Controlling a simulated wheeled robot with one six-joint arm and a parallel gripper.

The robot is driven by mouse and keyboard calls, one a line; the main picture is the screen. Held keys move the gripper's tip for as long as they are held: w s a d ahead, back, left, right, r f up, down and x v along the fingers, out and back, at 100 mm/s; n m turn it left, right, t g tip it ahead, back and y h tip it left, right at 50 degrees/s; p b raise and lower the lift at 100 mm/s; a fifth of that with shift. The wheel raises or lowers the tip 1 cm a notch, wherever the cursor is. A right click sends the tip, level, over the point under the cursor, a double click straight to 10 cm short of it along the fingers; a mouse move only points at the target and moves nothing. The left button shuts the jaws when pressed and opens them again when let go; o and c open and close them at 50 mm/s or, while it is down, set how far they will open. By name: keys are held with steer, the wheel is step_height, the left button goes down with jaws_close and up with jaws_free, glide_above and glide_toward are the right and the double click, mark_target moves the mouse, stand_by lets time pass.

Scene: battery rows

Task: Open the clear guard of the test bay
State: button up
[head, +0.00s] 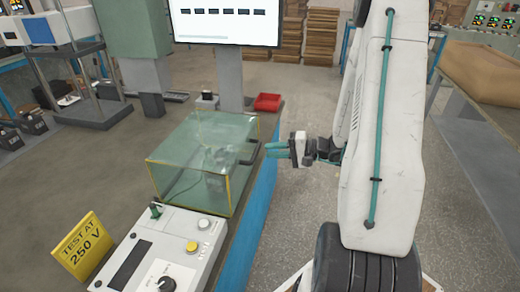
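The clear guard (180,185) of the test bay is a greenish see-through box with yellow edges, and it sits closed over the bay on the bench. A dark bar handle (246,155) is on its right side. My gripper (268,149), with teal fingers, is just right of the handle, at about its height in the picture. The fingertips point left towards the handle and seem apart from it. The fingers show small and close together, so I cannot tell how far apart they are. What lies under the guard is blurred.
A control panel (150,250) with a yellow button (191,247) and a dark knob stands in front of the guard. A yellow "TEST AT 250 V" sign (82,246) is at left. A monitor (224,22) and a red tray (268,102) are behind.

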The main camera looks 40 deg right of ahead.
mark_target(256, 149)
steer(key=shift+x, duration=3.15)
